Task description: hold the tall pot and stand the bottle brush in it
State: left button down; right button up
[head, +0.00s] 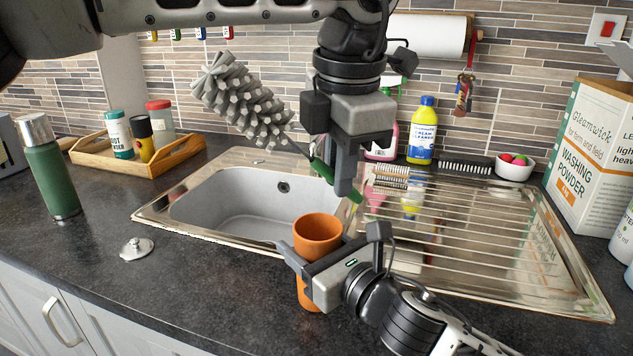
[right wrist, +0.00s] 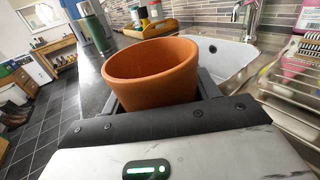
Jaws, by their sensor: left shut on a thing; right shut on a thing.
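The tall orange pot (head: 317,230) stands upright at the counter's front, by the sink edge, its mouth open upward. My right gripper (head: 300,268) is shut around its side; the right wrist view also shows the pot (right wrist: 152,75) between the fingers, and its visible inside is empty. The bottle brush (head: 243,104) has grey bristles and a green handle. My left gripper (head: 343,182) is shut on the green handle above the pot. The brush is tilted, with its bristle head up to the left and its handle end down to the right. It is apart from the pot.
The sink basin (head: 255,205) lies behind the pot, with the ribbed drainer (head: 455,235) to the right. A sink plug (head: 136,248) and green flask (head: 50,170) are at left. A wooden tray (head: 135,155) holds several containers. A washing powder box (head: 590,155) stands at right.

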pick_arm(q)
jog(key=s+d+r+m+h, duration=0.2)
jog(key=s+d+m+h, duration=0.4)
jog(key=s+d, duration=0.4)
pick_arm(e)
jog(key=shift+f, duration=0.1)
pick_arm(q)
notch_tip(320, 180, up, 14)
jog(key=m+g+h, duration=0.1)
jog(key=g+h, duration=0.8)
jog(key=h, duration=1.2)
send_over(308, 161)
jog(key=w, duration=0.6)
jog(key=shift+t, duration=0.4)
jog(key=shift+w+a+f, duration=0.1)
jog(key=shift+f, duration=8.15)
